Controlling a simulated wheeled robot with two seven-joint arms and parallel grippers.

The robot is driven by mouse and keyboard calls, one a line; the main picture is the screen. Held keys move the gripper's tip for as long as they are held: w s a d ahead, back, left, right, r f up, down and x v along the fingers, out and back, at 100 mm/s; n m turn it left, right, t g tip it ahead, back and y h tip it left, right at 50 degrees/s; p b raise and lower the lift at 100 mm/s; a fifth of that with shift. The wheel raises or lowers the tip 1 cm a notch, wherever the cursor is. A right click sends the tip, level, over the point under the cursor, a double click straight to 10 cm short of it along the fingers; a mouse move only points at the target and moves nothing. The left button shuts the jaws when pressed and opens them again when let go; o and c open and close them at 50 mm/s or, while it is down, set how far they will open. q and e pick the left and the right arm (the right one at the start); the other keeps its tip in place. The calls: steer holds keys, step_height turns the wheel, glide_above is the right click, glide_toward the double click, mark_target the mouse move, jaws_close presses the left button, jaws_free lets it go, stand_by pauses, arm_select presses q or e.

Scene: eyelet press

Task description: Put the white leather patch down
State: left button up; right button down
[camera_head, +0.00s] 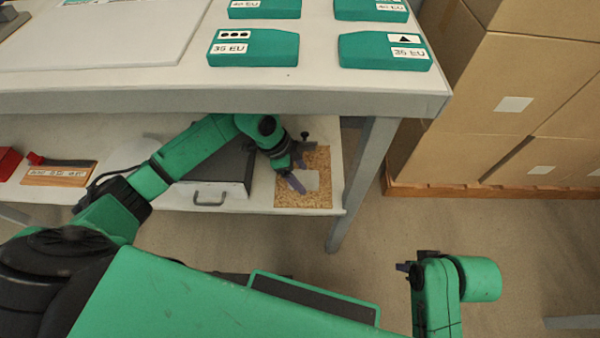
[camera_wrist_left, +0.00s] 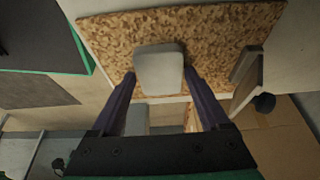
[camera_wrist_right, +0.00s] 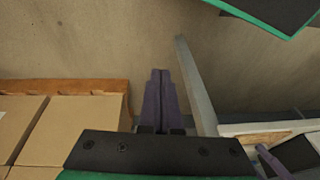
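The white leather patch (camera_head: 309,180) is over the brown cork board (camera_head: 287,198) on the lower shelf. In the left wrist view the patch (camera_wrist_left: 159,70) sits between my left fingertips, which meet its two sides. My left gripper (camera_head: 297,182) is shut on it, reaching in under the table top. I cannot tell whether the patch touches the cork or hangs just above it. My right gripper (camera_wrist_right: 160,78) is shut and empty, its purple fingers together. In the head view it (camera_head: 403,267) is over the floor, away from the shelf.
The table top (camera_head: 130,100) overhangs the shelf, and its leg (camera_head: 365,175) stands right of the board. A dark box with a handle (camera_head: 209,198) lies left of the board. Cardboard boxes (camera_head: 510,105) on a pallet stand at right. The floor between is clear.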

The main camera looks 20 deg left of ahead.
arm_select(q)
steer(key=shift+o, duration=0.6)
steer(key=p+v, duration=0.1)
steer(key=v, duration=0.1)
steer(key=shift+a+r, duration=0.1)
steer(key=shift+r, duration=0.3)
steer(key=p+v, duration=0.1)
steer(key=v, duration=0.3)
steer(key=shift+a+r, duration=0.15)
steer(key=shift+r, duration=0.15)
steer(key=shift+s+a+r, duration=0.1)
arm_select(e)
steer(key=shift+s+d+f+g+h, duration=0.15)
steer(key=shift+d+f+g, duration=0.1)
steer(key=shift+d+f, duration=0.3)
steer(key=shift+s+d+f+g+h, duration=0.15)
steer(key=shift+d+f+g, duration=0.15)
steer(key=shift+f, duration=0.4)
